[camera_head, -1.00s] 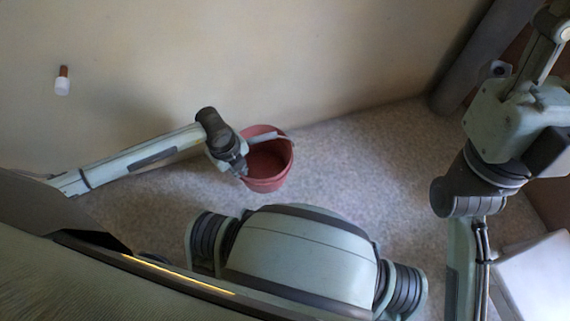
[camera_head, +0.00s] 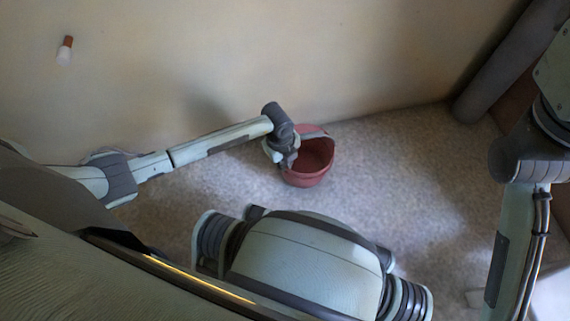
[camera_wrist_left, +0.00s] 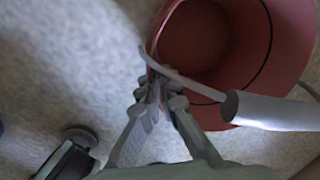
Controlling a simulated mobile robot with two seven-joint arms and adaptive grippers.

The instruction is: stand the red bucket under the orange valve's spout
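The red bucket (camera_head: 308,176) is near the wall, right of centre in the head view. In the left wrist view the bucket (camera_wrist_left: 250,55) fills the upper right, its thin grey handle with a pale grip crossing in front. My left gripper (camera_head: 284,160) is at the bucket's left side. I cannot tell whether the bucket touches the floor. A small orange-brown and white fitting (camera_head: 66,50) shows on the wall at upper left; I cannot tell whether it is the orange valve. My right gripper is out of view.
The plain wall (camera_head: 270,50) runs behind the bucket. A thick grey pipe or roll (camera_head: 500,65) leans in the right corner. The speckled floor (camera_head: 410,165) right of the bucket is clear. A pale box-like thing (camera_head: 552,295) is at lower right.

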